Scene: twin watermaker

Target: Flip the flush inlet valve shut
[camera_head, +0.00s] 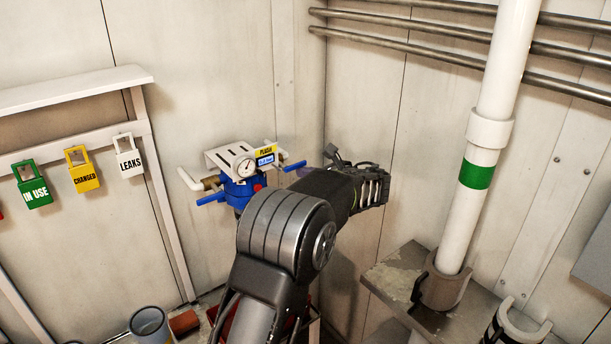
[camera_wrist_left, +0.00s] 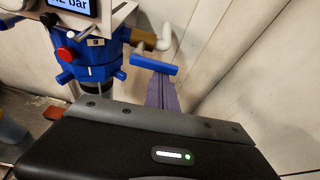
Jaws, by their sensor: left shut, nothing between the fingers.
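The blue filter unit (camera_head: 240,190) with a white bracket, a round gauge (camera_head: 246,167) and a yellow label stands against the back wall. It has a blue lever handle on its left (camera_head: 212,199) and another on its right (camera_head: 294,166); I cannot tell from the markings which is the flush inlet valve. In the left wrist view the right blue handle (camera_wrist_left: 153,65) lies crosswise just beyond my left gripper (camera_wrist_left: 160,82). The purple fingers are shut and empty, with tips close to that handle; contact is unclear. In the head view, my left gripper (camera_head: 306,173) is beside the right handle.
Green (camera_head: 35,192), yellow (camera_head: 84,171) and white (camera_head: 129,157) tags hang on a rail at left. A white pipe with a green band (camera_head: 477,174) stands on a shelf at right.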

